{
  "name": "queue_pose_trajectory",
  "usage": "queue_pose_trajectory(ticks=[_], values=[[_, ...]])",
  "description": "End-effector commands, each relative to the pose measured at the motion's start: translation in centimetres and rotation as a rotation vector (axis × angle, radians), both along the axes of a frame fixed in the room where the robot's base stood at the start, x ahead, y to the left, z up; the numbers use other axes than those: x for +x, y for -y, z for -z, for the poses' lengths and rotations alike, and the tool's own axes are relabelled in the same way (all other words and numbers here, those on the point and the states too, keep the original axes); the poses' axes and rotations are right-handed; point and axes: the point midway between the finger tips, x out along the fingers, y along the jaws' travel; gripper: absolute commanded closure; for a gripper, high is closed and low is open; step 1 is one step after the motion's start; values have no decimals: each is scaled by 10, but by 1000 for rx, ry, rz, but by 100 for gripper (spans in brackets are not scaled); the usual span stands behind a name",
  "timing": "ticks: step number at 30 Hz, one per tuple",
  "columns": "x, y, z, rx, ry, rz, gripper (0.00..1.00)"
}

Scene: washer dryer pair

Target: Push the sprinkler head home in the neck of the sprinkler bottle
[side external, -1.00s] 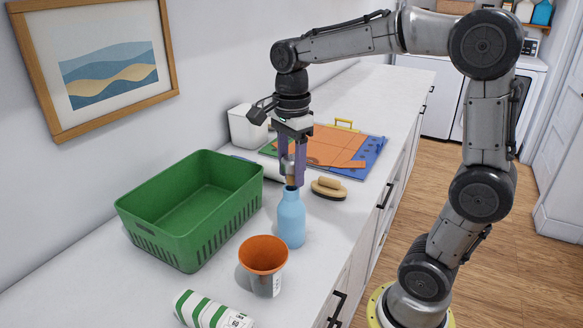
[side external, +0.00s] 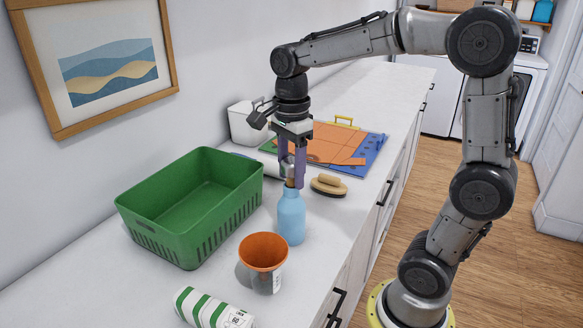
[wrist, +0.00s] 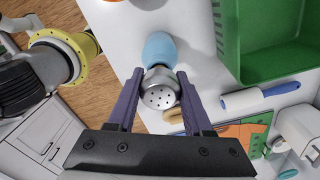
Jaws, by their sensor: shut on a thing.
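The sprinkler bottle (side external: 291,217) is light blue and stands upright on the counter; its blue body also shows in the wrist view (wrist: 159,48). The sprinkler head (wrist: 160,92) is silvery metal with a round, perforated face turned to the wrist camera. In the side view the head (side external: 289,166) sits between the purple fingers, its brownish lower part at the top of the bottle neck. How deep it sits in the neck I cannot tell. My gripper (side external: 292,181) points down, shut on the sprinkler head directly above the bottle.
A green basket (side external: 150,235) stands left of the bottle. An orange-rimmed cup (side external: 263,252) is close in front, with a green-striped package (side external: 212,310) nearer. A wooden brush (side external: 329,186) lies just right of the fingers. A lint roller (wrist: 260,96), white bin (side external: 243,125) and coloured boards (side external: 360,145) are behind.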

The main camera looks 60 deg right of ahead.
Motion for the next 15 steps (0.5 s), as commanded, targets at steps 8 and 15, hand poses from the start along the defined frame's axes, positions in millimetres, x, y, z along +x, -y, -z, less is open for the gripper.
queue_pose_trajectory(ticks=[8, 15], values=[[0, 0, 7, 0, 0, 0, 100], [0, 0, 12, 0, -1, 0, 100]])
